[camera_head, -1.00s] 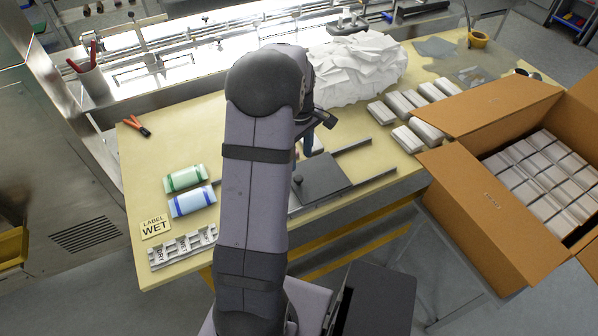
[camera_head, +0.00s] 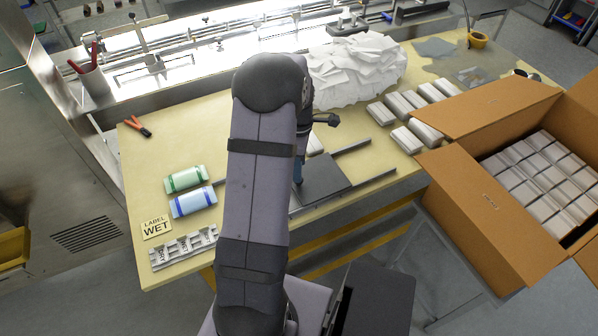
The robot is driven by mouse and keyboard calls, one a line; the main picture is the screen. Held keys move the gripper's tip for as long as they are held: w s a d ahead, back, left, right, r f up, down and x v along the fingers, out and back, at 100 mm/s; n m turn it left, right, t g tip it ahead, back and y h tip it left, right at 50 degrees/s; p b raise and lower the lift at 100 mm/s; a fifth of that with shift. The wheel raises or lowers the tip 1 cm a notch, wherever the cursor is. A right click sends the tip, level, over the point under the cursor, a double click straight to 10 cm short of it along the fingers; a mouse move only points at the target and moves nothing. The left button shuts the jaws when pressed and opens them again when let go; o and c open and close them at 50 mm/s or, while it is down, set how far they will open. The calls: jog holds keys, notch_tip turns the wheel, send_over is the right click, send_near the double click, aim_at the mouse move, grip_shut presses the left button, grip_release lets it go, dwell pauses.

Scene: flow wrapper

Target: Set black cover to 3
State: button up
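The black cover (camera_head: 327,178) is a flat dark plate lying between two thin metal rails (camera_head: 352,146) on the yellow table, right of my arm. Its left part is hidden behind my arm, and its small knob is now covered by my gripper. My gripper (camera_head: 298,178) shows only as a narrow bluish piece at the cover's left edge, beside my arm. I cannot tell whether it touches the knob or whether its fingers are open. No number marks for the cover are legible.
White packs (camera_head: 405,139) and an open carton (camera_head: 480,215) stand right. A white heap (camera_head: 357,68) lies behind.

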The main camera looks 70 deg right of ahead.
jog(key=shift+f+p, duration=0.45)
jog(key=shift+f, duration=1.55)
jog(key=shift+s, duration=0.1)
grip_shut()
